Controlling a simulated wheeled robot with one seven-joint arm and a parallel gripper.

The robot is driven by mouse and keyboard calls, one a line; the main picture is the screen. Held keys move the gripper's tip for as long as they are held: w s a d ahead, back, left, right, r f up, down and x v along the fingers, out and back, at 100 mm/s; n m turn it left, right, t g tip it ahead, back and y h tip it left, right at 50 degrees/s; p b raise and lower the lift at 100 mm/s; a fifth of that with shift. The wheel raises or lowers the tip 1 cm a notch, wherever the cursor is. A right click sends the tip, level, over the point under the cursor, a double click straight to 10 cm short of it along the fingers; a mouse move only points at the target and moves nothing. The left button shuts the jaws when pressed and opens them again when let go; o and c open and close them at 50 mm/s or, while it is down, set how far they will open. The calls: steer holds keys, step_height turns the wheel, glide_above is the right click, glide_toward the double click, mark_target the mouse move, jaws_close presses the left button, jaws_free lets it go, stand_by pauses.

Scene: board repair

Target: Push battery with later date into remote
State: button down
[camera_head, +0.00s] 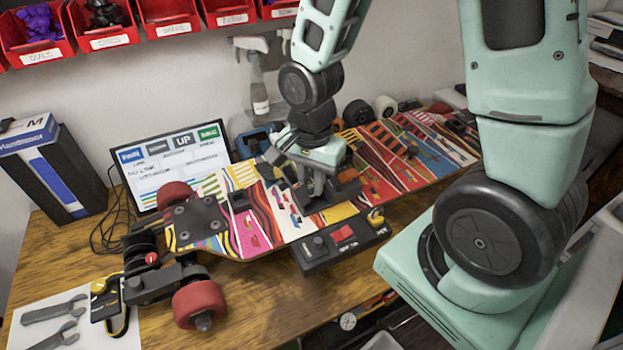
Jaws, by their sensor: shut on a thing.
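My gripper (318,196) points down over the middle of the colourful skateboard deck (247,222). Its jaws are shut on a dark thing between the fingers, mostly hidden; I cannot tell whether it is a battery. A black box-like device (318,262) with a red square and a knob lies at the deck's near edge, just in front of my gripper. It may be the remote, but I cannot be sure. No battery date can be read in this view.
The deck's red wheels (198,303) and truck are at the left. Wrenches (54,309) lie on white paper at the front left. A screen (170,160), a box (50,168) and a spray bottle (259,92) stand behind. Red bins (100,38) hang above. Bare wooden table (262,308) shows in front.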

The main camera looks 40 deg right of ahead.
steer(key=shift+f+b, duration=0.8)
steer(key=shift+f, duration=0.2)
stand_by(1.8)
steer(key=c, duration=1)
jaws_free()
steer(key=shift+o, duration=0.2)
steer(key=shift+r, duration=0.2)
steer(key=shift+r+p, duration=1.35)
steer(key=shift+p, duration=0.15)
steer(key=shift+r+p, duration=2.75)
steer(key=shift+r, duration=0.3)
